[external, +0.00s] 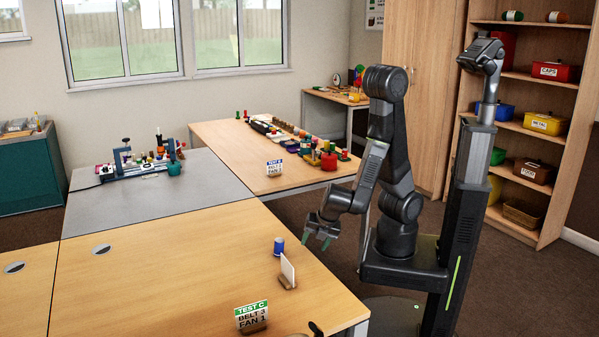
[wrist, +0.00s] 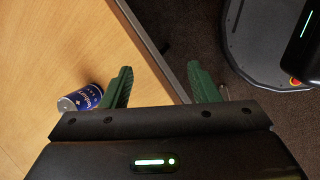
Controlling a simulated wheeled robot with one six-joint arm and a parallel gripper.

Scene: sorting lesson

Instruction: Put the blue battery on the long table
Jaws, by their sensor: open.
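In the wrist view my gripper (wrist: 160,88) straddles the table edge, one finger over the wood, the other over the dark floor side.
A white card in a wooden holder (external: 287,272) stands just in front of the battery. A TEST C sign (external: 251,316) is nearer the front. Another wooden table (external: 225,135) holds several coloured items and a TEST sign. A grey table (external: 130,205) carries a small apparatus (external: 140,163). Shelves (external: 535,130) hold labelled boxes.

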